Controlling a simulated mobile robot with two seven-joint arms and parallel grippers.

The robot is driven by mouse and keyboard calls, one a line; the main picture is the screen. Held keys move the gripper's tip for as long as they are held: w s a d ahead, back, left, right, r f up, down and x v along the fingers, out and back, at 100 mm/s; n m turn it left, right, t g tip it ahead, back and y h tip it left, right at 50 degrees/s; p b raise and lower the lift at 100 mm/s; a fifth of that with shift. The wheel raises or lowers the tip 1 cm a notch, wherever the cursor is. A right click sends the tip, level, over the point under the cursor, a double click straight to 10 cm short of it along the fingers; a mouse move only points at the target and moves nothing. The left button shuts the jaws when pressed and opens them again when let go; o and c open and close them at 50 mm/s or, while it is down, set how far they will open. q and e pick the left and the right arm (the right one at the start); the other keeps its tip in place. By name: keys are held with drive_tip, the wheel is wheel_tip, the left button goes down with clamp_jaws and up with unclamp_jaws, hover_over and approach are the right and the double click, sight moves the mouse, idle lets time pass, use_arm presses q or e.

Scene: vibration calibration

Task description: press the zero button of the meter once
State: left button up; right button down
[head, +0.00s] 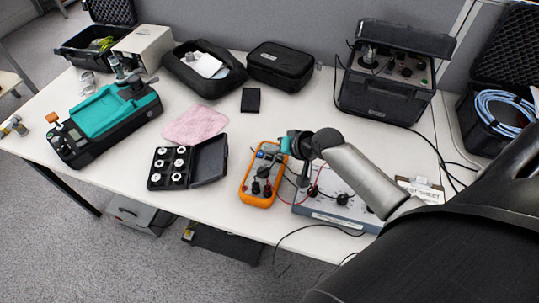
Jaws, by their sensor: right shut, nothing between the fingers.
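The orange handheld meter (257,197) lies on the white table near its front edge, with dark knobs or plugs on its lower face. My right gripper (281,150) is over the upper end of the meter, coming in from the right. It is shut and empty. It partly covers the meter's top, and I cannot make out the zero button. Whether the fingertips touch the meter is too small to tell. My left gripper is not in view.
Right of the meter, a grey box with knobs (322,208) and red and black leads sits partly under my arm. Left are an open case of round weights (168,168) and a pink cloth (196,125). A black instrument (380,97) stands behind at the right.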

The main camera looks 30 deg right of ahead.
drive_tip(key=shift+f, duration=0.1)
drive_tip(key=shift+f, duration=0.3)
drive_tip(key=shift+f+b, duration=0.3)
drive_tip(key=shift+f, duration=0.15)
idle(0.7)
idle(0.4)
drive_tip(key=shift+r+p, duration=0.85)
drive_tip(key=shift+p, duration=0.2)
wheel_tip(320, 180, up, 5)
drive_tip(key=p, duration=0.5)
